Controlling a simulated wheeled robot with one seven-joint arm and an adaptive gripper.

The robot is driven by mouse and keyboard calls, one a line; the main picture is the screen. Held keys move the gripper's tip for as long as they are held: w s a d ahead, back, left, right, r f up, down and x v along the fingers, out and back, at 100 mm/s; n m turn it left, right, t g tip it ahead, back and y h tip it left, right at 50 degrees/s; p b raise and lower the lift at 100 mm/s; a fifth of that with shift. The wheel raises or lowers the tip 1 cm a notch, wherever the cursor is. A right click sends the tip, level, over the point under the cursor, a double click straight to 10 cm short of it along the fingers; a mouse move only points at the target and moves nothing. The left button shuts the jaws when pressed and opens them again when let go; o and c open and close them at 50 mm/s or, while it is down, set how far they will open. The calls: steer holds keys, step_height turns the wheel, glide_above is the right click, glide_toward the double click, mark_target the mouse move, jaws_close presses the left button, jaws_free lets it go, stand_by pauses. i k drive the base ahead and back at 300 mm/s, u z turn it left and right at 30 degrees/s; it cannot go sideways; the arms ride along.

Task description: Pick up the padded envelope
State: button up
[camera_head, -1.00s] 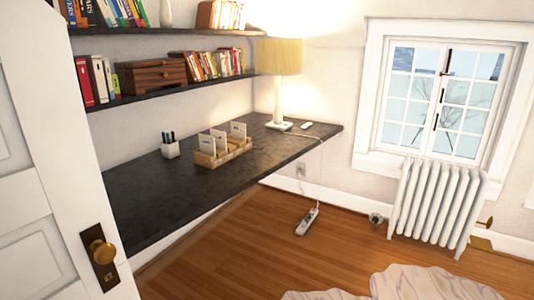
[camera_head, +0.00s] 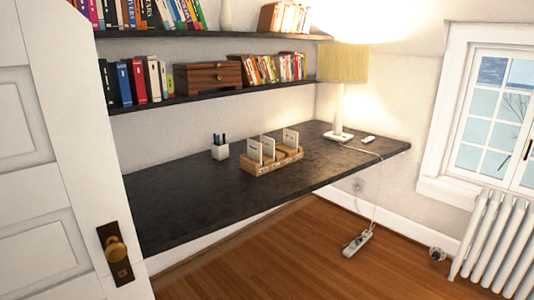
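I see no padded envelope that I can make out in the head view. A wooden organizer (camera_head: 272,160) on the dark desk (camera_head: 190,200) holds several upright white cards or envelopes (camera_head: 268,148); whether one of them is padded I cannot tell. My gripper is not in view.
A white door with a brass knob (camera_head: 115,250) stands close at the left. A pen cup (camera_head: 220,150), a lamp (camera_head: 341,85) and a small white object (camera_head: 368,139) are on the desk. A power strip (camera_head: 357,243) lies on the wood floor. A radiator (camera_head: 492,240) stands right.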

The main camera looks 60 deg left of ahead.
mark_target(255, 149)
steer(key=u, duration=0.35)
steer(key=i, duration=1.6)
steer(key=u, duration=1.55)
steer(key=i, duration=0.8)
steer(key=u, duration=0.95)
